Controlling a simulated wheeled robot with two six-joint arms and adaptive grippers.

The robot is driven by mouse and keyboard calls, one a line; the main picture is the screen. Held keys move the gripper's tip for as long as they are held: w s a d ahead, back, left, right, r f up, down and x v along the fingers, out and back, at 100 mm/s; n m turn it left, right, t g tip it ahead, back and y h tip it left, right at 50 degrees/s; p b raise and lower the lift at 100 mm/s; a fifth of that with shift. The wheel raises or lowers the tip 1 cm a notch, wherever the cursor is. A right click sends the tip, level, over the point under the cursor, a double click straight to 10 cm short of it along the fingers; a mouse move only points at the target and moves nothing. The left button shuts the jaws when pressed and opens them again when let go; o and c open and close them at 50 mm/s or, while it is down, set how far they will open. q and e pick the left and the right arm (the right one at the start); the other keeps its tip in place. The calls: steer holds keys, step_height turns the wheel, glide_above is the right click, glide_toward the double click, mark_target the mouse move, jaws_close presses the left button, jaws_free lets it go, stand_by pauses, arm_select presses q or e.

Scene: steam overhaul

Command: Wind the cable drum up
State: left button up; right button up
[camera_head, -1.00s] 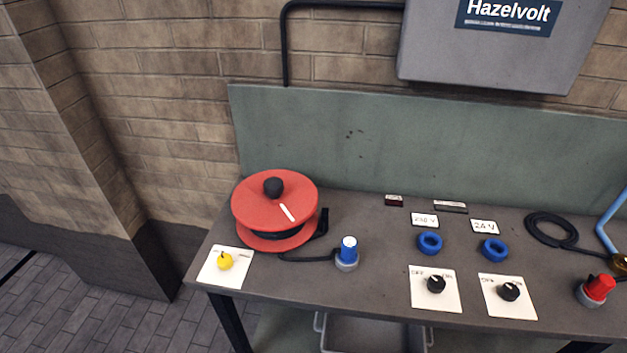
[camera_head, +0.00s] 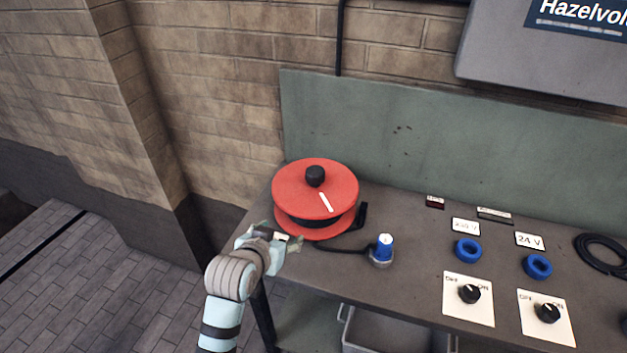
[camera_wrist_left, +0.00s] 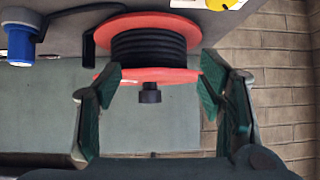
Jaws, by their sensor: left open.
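The red cable drum (camera_head: 290,190) lies flat on the left end of the bench, with a black knob (camera_head: 315,176) and a white mark on its top flange. In the left wrist view, black cable is wound between the drum's two red flanges (camera_wrist_left: 140,22), and the knob (camera_wrist_left: 150,93) shows between my fingers. A black cable (camera_head: 335,247) runs from the drum to a blue plug (camera_head: 384,243). My left gripper (camera_head: 292,240) is at the drum's front-left edge. In the left wrist view it (camera_wrist_left: 160,85) is open, with nothing between its pads held. My right gripper is not in view.
The grey bench (camera_head: 420,225) carries two blue rings (camera_head: 467,250) and two switch panels (camera_head: 469,312) on the right. A green backboard (camera_head: 400,135) stands behind. A yellow knob (camera_wrist_left: 232,3) shows at the wrist view's edge. A grey bin (camera_head: 385,335) sits below.

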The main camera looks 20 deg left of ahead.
mark_target(315, 171)
arm_select(q)
steer(key=w+d+r+t, duration=0.2)
steer(key=w+r+t, duration=0.1)
steer(key=w+r, duration=0.5)
steer(key=b+x, duration=0.1)
steer(key=x, duration=0.8)
steer(key=b+x, duration=0.1)
steer(key=x, duration=0.4)
steer(key=shift+s+d+f+b, duration=0.15)
steer(key=shift+d+f+b, duration=0.05)
steer(key=shift+d+b, duration=0.15)
steer(key=shift+s, duration=0.1)
jaws_close()
